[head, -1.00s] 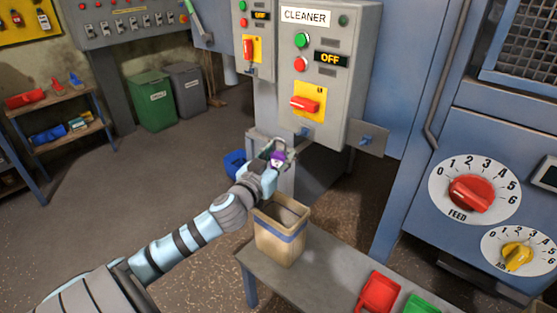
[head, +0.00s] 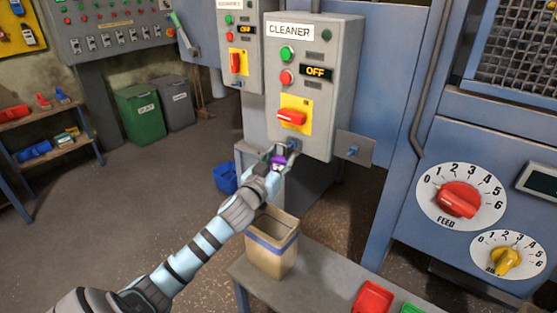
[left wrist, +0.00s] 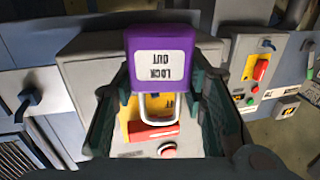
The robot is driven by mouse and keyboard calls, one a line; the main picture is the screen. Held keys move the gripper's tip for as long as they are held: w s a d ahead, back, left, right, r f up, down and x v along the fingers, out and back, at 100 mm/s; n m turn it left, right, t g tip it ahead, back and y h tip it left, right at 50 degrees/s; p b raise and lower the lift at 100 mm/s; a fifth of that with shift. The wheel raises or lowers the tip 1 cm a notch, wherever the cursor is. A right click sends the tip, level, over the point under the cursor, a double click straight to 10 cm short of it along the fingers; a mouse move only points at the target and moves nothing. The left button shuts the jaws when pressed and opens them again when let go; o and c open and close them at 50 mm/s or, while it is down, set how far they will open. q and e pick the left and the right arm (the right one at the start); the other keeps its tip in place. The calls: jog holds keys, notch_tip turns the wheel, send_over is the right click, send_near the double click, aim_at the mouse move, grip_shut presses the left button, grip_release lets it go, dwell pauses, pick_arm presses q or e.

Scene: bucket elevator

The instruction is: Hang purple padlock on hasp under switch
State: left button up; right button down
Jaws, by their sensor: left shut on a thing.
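The purple padlock (head: 278,160) is held in my left gripper (head: 279,163), just below the grey CLEANER box (head: 330,90). In the left wrist view the padlock (left wrist: 164,62) shows its LOCK OUT label and its metal shackle, between the two dark fingers. The red switch (head: 291,117) on its yellow plate sits on the box front. The small blue hasp (head: 292,142) is at the box's lower edge under the switch, close to the padlock. I cannot tell whether the shackle touches it. My right gripper is not in view.
A metal plate with a blue knob (head: 353,150) juts out right of the box. A tan bin (head: 272,245) stands on the grey table (head: 325,270) below my left arm. A second switch box (head: 240,50) is to the left.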

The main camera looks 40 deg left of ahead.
pick_arm(q)
jog(key=shift+w+r, duration=0.1)
jog(key=shift+r, duration=0.05)
dwell(0.4)
jog(key=w, duration=0.3)
jog(key=shift+w+p, duration=0.25)
jog(key=shift+p, duration=0.15)
dwell(0.4)
jog(key=shift+f+b, duration=0.65)
jog(key=shift+f, duration=0.25)
